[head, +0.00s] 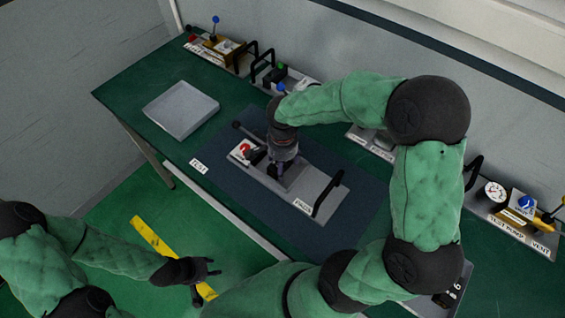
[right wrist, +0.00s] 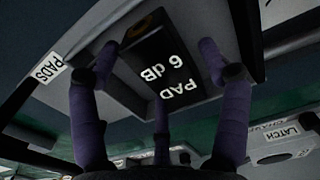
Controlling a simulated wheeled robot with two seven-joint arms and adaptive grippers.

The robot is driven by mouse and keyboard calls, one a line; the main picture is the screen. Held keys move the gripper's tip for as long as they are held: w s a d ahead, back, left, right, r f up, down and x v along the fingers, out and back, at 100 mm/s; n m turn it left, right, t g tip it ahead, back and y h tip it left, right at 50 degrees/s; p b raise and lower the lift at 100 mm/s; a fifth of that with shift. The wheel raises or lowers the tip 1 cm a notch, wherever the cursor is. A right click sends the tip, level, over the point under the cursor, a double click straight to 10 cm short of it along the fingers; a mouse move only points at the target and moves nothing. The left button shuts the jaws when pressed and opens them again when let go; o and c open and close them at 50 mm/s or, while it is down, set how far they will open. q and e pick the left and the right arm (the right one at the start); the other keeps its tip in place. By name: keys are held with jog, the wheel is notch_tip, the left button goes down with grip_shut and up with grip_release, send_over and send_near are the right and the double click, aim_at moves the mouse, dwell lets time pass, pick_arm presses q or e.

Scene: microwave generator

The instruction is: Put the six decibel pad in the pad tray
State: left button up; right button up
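The six decibel pad (right wrist: 165,75) is a dark block with white "PAD 6 dB" lettering, face up in the right wrist view. It appears to lie within a grey-walled tray (right wrist: 248,45); contact with its floor cannot be told. A "PADS" label (right wrist: 45,68) is at the left. My right gripper (right wrist: 160,48) has its fingers spread around the pad, and no firm grip shows. In the head view my right gripper (head: 284,165) is over the grey unit (head: 318,185) labelled "PADS" on the dark mat. My left gripper (head: 205,280) is open and empty, low at the left.
A shallow grey tray (head: 180,109) stands on the green bench at the left. Panels with knobs and black handles line the back edge. A gauge panel (head: 500,198) is at the right. My right arm hides part of the bench.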

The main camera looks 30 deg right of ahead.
jog(key=shift+r, duration=0.15)
jog(key=shift+r, duration=0.35)
notch_tip(320, 180, up, 12)
jog(key=p, duration=0.3)
jog(key=shift+f, duration=0.25)
